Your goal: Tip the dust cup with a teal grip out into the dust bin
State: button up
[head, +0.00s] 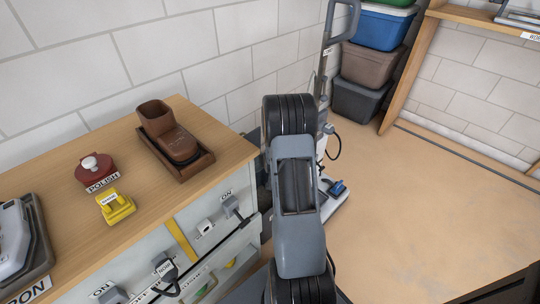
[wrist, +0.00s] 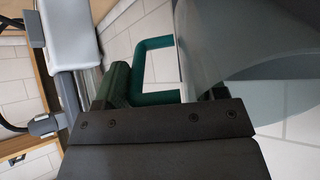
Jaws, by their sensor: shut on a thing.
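The dust cup (wrist: 255,35) fills the upper right of the wrist view as a grey, smooth, partly see-through body cut off by the frame edge. Its teal grip (wrist: 153,44) is a squared loop to the left of the body. My gripper (wrist: 165,98) is shut on the teal grip, just above the dark gripper body. The cup's mouth and contents do not show. In the head view my arm hides the gripper and the cup. I cannot make out the dust bin in either view.
An upright vacuum (head: 333,188) stands behind my arm. A wooden-topped cabinet (head: 225,148) at left bears a brown shoe-shaped item (head: 168,135), a red polish tin (head: 95,168) and a yellow item (head: 116,207). Stacked bins (head: 372,65) stand at the back. The floor (head: 430,210) at right is clear.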

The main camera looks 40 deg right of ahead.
jog(key=shift+w+d+r+g+y+p, duration=0.15)
jog(key=shift+r+g+y+p, duration=0.25)
jog(key=shift+p, duration=0.7)
jog(key=shift+w+a+r+g+y+p, duration=0.15)
jog(key=shift+g+p, duration=0.35)
jog(key=shift+p, duration=0.55)
jog(key=shift+d+g+y+p, duration=0.15)
jog(key=shift+g+y+p, duration=0.15)
jog(key=shift+p, duration=0.6)
jog(key=p, duration=0.4)
jog(key=shift+w+d+g, duration=0.1)
jog(key=shift+w+g, duration=0.1)
jog(key=shift+g, duration=0.1)
jog(key=p, duration=0.4)
jog(key=shift+y+p, duration=0.25)
jog(key=shift+p, duration=0.1)
jog(key=g+p, duration=0.1)
jog(key=p, duration=0.3)
jog(key=shift+w+d+r, duration=0.1)
jog(key=shift+d, duration=0.1)
